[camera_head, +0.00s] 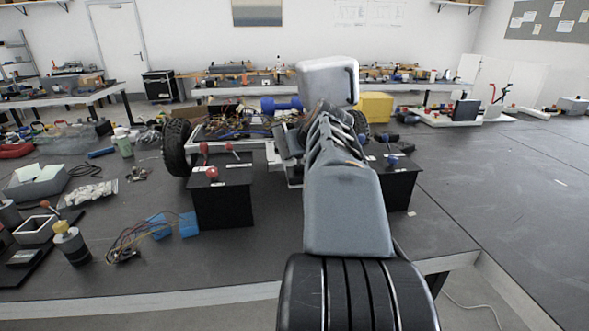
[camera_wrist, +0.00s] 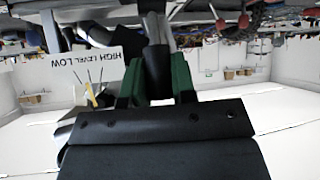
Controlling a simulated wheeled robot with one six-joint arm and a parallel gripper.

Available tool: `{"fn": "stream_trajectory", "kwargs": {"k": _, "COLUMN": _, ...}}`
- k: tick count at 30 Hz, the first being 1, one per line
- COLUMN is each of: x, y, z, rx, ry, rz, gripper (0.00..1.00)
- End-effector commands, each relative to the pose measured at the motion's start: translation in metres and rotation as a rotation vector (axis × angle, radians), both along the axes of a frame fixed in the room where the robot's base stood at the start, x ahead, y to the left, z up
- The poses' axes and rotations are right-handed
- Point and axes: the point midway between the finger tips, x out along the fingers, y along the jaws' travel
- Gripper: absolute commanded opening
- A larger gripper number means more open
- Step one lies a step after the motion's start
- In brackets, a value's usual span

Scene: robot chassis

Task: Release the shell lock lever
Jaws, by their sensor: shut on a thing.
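In the wrist view my gripper (camera_wrist: 161,75) has green fingers closed around a dark upright bar (camera_wrist: 154,30); whether this bar is the shell lock lever I cannot tell. In the head view the wheeled chassis (camera_head: 230,128) sits on the dark table, and my arm hides my gripper. A black box (camera_head: 222,207) left of the arm has red-knobbed levers on top. Another black box (camera_head: 401,188) on the right has blue-knobbed levers (camera_head: 393,160).
A pale block-like shape (camera_head: 328,80) stands up behind my arm. A yellow box (camera_head: 376,107) is beyond the chassis. The table on the right is mostly clear.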

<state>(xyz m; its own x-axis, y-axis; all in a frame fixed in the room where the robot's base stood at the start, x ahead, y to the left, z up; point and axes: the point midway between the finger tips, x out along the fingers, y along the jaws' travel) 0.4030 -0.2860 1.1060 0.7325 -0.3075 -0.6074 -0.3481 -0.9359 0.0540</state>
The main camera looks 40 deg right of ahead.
Motion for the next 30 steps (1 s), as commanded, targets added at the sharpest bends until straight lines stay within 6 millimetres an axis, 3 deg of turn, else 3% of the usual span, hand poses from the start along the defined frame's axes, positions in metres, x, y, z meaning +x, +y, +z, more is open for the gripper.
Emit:
{"fn": "stream_trajectory", "kwargs": {"k": 1, "x": -0.0016, "y": 0.0011, "z": -0.0109, "rx": -0.011, "ry": -0.017, "rz": 0.0, "gripper": 0.0}}
{"fn": "stream_trajectory", "kwargs": {"k": 28, "x": -0.0063, "y": 0.0065, "z": -0.0046, "rx": -0.076, "ry": -0.109, "rz": 0.005, "gripper": 0.0}}
{"fn": "stream_trajectory", "kwargs": {"k": 29, "x": -0.0064, "y": 0.0065, "z": -0.0047, "rx": -0.076, "ry": -0.109, "rz": 0.005, "gripper": 0.26}}
{"fn": "stream_trajectory", "kwargs": {"k": 30, "x": -0.0064, "y": 0.0065, "z": -0.0046, "rx": -0.076, "ry": -0.109, "rz": 0.005, "gripper": 0.3}}
